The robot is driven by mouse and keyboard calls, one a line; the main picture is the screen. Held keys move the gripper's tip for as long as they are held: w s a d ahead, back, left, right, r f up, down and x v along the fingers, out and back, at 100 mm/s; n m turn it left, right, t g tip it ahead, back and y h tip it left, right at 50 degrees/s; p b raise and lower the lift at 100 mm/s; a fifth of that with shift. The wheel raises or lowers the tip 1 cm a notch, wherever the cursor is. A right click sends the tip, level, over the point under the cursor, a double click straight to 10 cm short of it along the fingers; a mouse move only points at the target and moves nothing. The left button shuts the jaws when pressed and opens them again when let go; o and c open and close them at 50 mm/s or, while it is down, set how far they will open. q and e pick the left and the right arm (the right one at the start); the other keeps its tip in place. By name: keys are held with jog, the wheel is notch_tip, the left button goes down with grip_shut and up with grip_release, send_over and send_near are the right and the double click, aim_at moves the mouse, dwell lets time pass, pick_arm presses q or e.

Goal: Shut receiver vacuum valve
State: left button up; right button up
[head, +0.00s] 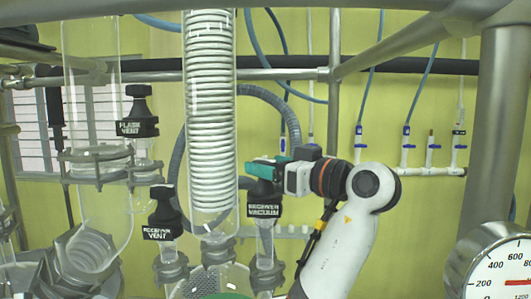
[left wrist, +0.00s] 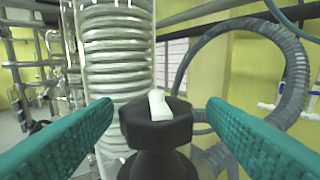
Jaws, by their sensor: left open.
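The receiver vacuum valve (head: 264,201) has a black cap and a black label reading "RECEIVER VACUUM", and stands on a glass neck right of the coil column. My left gripper (head: 262,166) is at the top of this valve, its teal fingers level with the cap. In the left wrist view the valve's black faceted knob (left wrist: 155,128), with a white raised bar on top, sits between the two open teal fingers. Gaps show on both sides of the knob, so the fingers appear not to touch it. My right gripper is in neither view.
The receiver vent valve (head: 163,220) stands to the left, and the flask vent valve (head: 139,112) is higher up. The glass coil column (head: 210,110) rises close beside my gripper. A grey corrugated hose (head: 285,105) loops behind. A pressure gauge (head: 497,268) is at lower right.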

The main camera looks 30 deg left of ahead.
pick_arm(q)
jog(key=shift+a+r, duration=0.15)
jog(key=shift+a, duration=0.95)
jog(key=shift+d, duration=0.1)
jog(key=shift+c, duration=0.2)
